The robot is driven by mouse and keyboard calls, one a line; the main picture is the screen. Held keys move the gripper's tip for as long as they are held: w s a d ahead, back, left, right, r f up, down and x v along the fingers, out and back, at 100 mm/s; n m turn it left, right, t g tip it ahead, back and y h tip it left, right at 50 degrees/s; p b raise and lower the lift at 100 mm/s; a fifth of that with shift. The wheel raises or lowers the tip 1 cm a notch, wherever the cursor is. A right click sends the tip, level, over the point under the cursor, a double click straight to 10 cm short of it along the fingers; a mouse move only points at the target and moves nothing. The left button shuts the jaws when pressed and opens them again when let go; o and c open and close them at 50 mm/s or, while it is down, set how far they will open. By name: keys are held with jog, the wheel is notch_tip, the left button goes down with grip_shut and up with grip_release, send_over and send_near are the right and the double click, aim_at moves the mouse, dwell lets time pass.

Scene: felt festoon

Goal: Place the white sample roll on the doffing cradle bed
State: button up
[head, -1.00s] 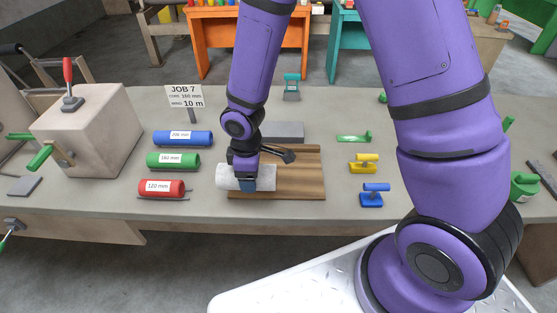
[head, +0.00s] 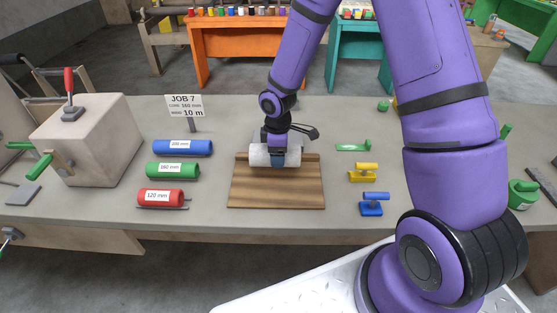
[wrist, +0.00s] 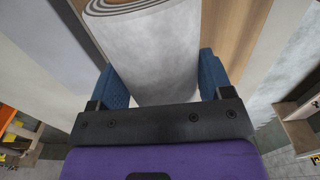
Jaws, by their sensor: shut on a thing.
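The white sample roll (head: 260,157) lies crosswise at the rear of a wooden board with a raised back strip, which looks like the doffing cradle bed (head: 275,193). My gripper (head: 278,163) reaches down from above and is shut on the roll near its middle. In the wrist view the white roll (wrist: 155,50) sits between the two blue fingers (wrist: 164,80), with its spiral end at the top. The wood shows beside it. I cannot tell whether the roll touches the board or hangs just above it.
Blue (head: 183,147), green (head: 173,170) and red (head: 161,197) tubes lie left of the board. A JOB 7 sign (head: 185,105) stands behind them. Yellow (head: 363,172) and blue (head: 373,203) handled pieces stand to the right. A large block (head: 85,140) is at far left. The board's front is clear.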

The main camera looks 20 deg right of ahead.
jog(key=shift+w+d+f, duration=0.1)
jog(key=shift+d+f, duration=0.05)
jog(key=shift+f, duration=1.6)
jog(key=shift+f, duration=0.15)
jog(key=o, duration=1.2)
notch_tip(320, 180, up, 13)
jog(key=shift+f, duration=0.15)
jog(key=s+d+r+m+t, duration=0.1)
jog(key=s+d+r+m, duration=0.15)
jog(key=r, duration=0.35)
jog(key=s+d+r+m+t+h, duration=0.1)
jog(key=s+r+m, duration=0.1)
jog(key=s+r, duration=0.35)
jog(key=s+d+r+m, duration=0.1)
jog(key=s+r+m, duration=0.1)
jog(key=r, duration=0.5)
jog(key=shift+s+d+r+m+t+y, duration=0.15)
jog(key=shift+s+d+r+m+t, duration=0.35)
jog(key=shift+s+r+m, duration=1.65)
jog(key=shift+s+d+r+m+t+y, duration=0.25)
jog(key=shift+s+r+t, duration=0.55)
jog(key=shift+s, duration=2.75)
jog(key=shift+s+d+r+m+t+y, duration=0.1)
jog(key=shift+s+d+r+m+t, duration=0.3)
jog(key=shift+s+r+m, duration=1.35)
